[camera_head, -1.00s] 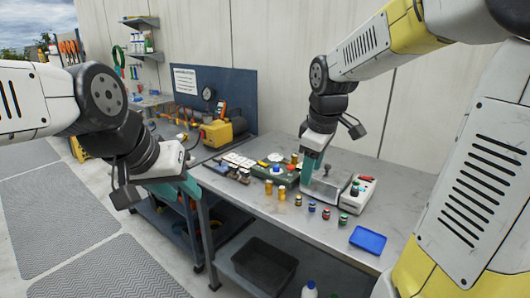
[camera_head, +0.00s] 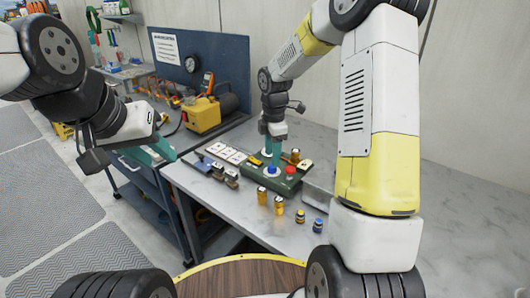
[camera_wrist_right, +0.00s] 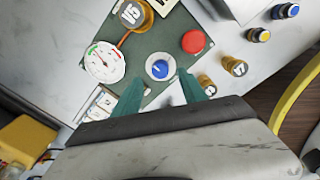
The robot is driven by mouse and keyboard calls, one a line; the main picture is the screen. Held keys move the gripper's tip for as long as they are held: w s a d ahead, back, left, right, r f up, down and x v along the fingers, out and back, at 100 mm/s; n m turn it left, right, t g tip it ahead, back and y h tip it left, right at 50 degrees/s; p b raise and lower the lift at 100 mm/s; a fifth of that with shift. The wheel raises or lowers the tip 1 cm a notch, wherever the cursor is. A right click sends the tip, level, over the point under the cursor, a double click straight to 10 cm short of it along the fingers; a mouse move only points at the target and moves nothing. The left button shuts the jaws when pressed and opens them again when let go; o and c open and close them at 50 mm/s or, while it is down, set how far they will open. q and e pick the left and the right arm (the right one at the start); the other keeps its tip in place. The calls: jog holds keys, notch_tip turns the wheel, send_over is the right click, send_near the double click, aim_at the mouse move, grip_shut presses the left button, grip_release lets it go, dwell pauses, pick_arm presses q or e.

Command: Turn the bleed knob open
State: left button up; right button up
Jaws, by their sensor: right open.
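A green box (camera_head: 285,184) on the bench carries a blue knob (camera_head: 271,170) and a red button (camera_head: 290,171). In the right wrist view the blue knob (camera_wrist_right: 159,68) has a white pointer line and a pale ring. The red button (camera_wrist_right: 193,41) is beside it, and a round gauge (camera_wrist_right: 104,62) is to its left. My right gripper (camera_wrist_right: 161,76) is open, its teal fingertips on either side of the knob's near edge; contact cannot be told. In the head view my right gripper (camera_head: 272,153) is over the box. My left gripper (camera_head: 163,149) is left of the bench front; its jaw opening is unclear.
A yellow pump (camera_head: 202,115) stands behind left. The right of the bench (camera_head: 400,170) looks clear.

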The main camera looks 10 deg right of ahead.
aim_at(272, 169)
jog(key=shift+f, duration=2.2)
grip_shut()
